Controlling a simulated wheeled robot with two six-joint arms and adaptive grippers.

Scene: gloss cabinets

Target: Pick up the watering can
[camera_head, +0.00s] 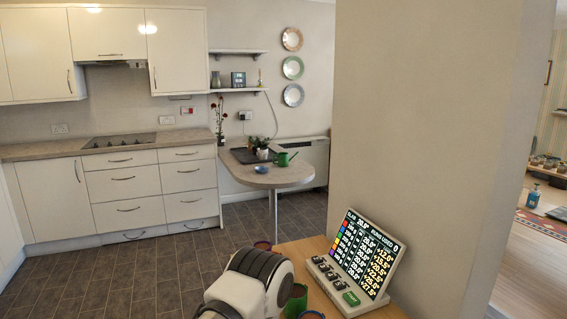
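A small green can (284,158), which looks like the watering can, stands on the round-ended peninsula table (250,178) in the middle distance. It is near the table's right side, in front of a white heater. It is too small to make out its handle and spout clearly. Neither of my grippers can be made out in the head view, and nothing is seen touching the can.
A dark tray (243,155), a plant and a blue bowl (262,169) share that table. Close by, a wooden surface (310,248) holds a lit display (366,252) and a green cup (297,300). A wide wall (425,130) stands right. The tiled floor (150,272) is open.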

